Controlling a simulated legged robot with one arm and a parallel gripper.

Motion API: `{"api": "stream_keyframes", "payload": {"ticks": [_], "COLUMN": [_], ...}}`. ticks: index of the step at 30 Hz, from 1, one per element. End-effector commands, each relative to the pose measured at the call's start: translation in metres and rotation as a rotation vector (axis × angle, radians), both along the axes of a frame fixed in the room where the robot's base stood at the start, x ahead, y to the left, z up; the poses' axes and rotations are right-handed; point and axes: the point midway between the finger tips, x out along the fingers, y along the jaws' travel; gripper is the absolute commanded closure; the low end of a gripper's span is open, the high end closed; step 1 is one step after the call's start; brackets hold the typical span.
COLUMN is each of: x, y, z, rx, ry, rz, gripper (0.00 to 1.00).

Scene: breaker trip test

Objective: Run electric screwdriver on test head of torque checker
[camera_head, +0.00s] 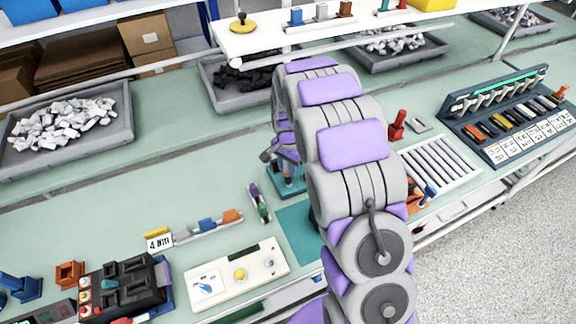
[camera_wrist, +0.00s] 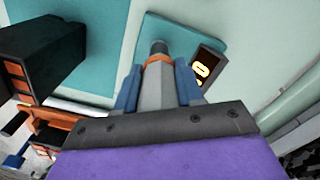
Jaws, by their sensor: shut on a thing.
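In the wrist view, my gripper (camera_wrist: 157,88) is shut on a grey, round-bodied tool with an orange ring, which looks like the electric screwdriver (camera_wrist: 152,80). Its narrow dark end points away from me, over a teal surface (camera_wrist: 185,40). Just right of it is a dark panel with lit yellow digits, apparently the torque checker's display (camera_wrist: 206,68); it is partly hidden by the right finger. I cannot tell whether the tool touches the test head. In the head view my arm hides most of the work area; a teal base (camera_head: 286,186) shows beside it.
In the wrist view a dark box-like object (camera_wrist: 45,55) stands at left. In the head view, a white panel with a yellow button (camera_head: 262,254), a breaker rack (camera_head: 510,115), a red upright part (camera_head: 397,126) and a grey bin (camera_head: 125,120) surround my arm.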

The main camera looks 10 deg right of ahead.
Motion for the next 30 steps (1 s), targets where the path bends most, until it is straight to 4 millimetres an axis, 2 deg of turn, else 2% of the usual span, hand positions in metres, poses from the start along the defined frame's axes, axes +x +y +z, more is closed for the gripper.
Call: {"api": "stream_keyframes", "payload": {"ticks": [30], "x": [0.0001], "y": [0.0003], "z": [-0.0064], "rx": [0.001], "ry": [0.002], "rz": [0.0], "gripper": [0.98]}}
